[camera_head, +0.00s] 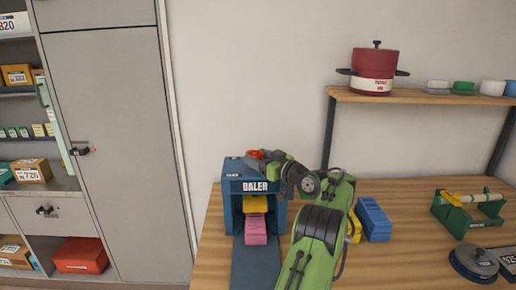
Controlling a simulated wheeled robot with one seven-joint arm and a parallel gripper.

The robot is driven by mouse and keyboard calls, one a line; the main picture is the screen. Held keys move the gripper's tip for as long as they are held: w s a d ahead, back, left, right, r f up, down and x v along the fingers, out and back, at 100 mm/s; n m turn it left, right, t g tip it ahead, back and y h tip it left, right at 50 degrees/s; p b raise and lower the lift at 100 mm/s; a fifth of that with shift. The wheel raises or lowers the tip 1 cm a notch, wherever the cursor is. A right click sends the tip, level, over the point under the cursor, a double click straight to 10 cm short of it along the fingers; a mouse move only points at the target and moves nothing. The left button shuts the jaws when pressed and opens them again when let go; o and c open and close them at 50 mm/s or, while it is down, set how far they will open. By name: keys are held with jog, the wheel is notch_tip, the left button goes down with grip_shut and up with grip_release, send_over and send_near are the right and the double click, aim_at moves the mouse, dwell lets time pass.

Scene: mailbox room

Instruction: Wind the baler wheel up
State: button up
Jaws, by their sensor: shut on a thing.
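The blue baler (234,188), with "BALER" on its front, stands at the left end of the wooden table. A yellow block (256,203) shows in its opening, with a pink block (256,230) below and in front of it. The red baler wheel (255,153) is on top and partly hidden by my arm. My gripper (268,160) is at the top of the baler, shut on the wheel. Its fingertips are small and largely hidden, so the exact grip cannot be seen.
A blue box (374,219) and a partly hidden yellow item are right of my arm. A green tray (468,215) and dark round discs (475,263) lie farther right. A red pot (375,72) stands on the raised shelf (420,98). A grey cabinet (115,150) is left.

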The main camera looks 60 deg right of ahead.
jog(key=shift+y+p, duration=0.3)
jog(key=o, duration=1.1)
jog(key=shift+c, duration=0.2)
jog(key=b+v, duration=0.1)
jog(key=v, duration=1.4)
jog(key=shift+s, duration=0.4)
jog(key=shift+a+f, duration=0.1)
jog(key=shift+f, duration=0.05)
